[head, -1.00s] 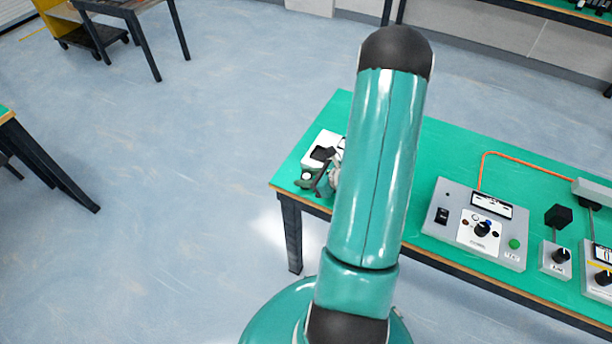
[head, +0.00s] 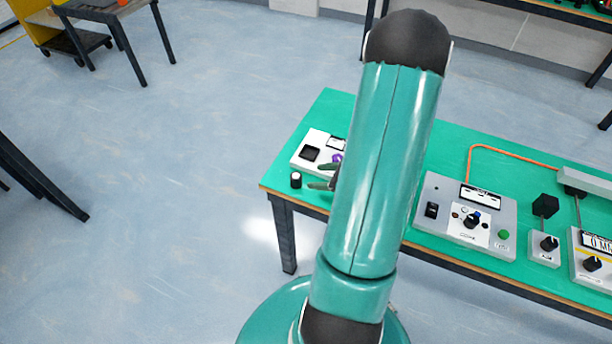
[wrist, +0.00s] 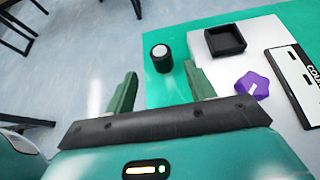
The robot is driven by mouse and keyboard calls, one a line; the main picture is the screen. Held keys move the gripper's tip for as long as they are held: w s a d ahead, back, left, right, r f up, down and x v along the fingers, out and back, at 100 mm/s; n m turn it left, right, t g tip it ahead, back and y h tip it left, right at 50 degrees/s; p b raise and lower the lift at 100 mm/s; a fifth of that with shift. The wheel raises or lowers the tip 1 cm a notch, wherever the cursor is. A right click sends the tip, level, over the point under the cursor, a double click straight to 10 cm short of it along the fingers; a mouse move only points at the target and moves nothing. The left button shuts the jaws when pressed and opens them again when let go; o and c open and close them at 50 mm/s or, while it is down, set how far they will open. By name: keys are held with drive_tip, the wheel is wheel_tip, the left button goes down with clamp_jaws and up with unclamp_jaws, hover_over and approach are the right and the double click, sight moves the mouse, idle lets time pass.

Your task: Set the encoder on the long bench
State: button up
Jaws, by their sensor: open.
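My gripper (head: 322,178) is open and empty, to the right of the cylinder in the head view. In the wrist view its two green fingers (wrist: 161,88) are spread wide. My arm hides part of the bench.
Behind the cylinder is a white panel (head: 300,163) with a black square tray (wrist: 225,40), a purple knob (wrist: 252,86) and a label. A grey control box (head: 432,190) and other devices stand farther right. Open floor lies left of the bench.

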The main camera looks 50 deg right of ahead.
drive_tip(key=shift+v, duration=1.4)
drive_tip(key=w+a+r+n+g+y, duration=0.2)
drive_tip(key=w+a+r+n+g, duration=0.15)
drive_tip(key=a+r+n, duration=0.45)
drive_tip(key=w+a+r+n+g+y, duration=0.15)
drive_tip(key=a+r+n+g, duration=0.3)
drive_tip(key=a+n, duration=0.5)
drive_tip(key=s+a+r+n+t+h, duration=0.1)
drive_tip(key=s+a+r+n+h, duration=0.2)
drive_tip(key=a+r+n, duration=0.3)
drive_tip(key=s+a+r+n+t+h, duration=0.1)
drive_tip(key=s+a+r+n+h, duration=0.1)
drive_tip(key=a+r+n+h, duration=0.2)
drive_tip(key=a+r+n, duration=0.3)
drive_tip(key=r+n, duration=0.1)
drive_tip(key=shift+s+r+n+h, duration=0.2)
drive_tip(key=shift+s+n+h, duration=0.15)
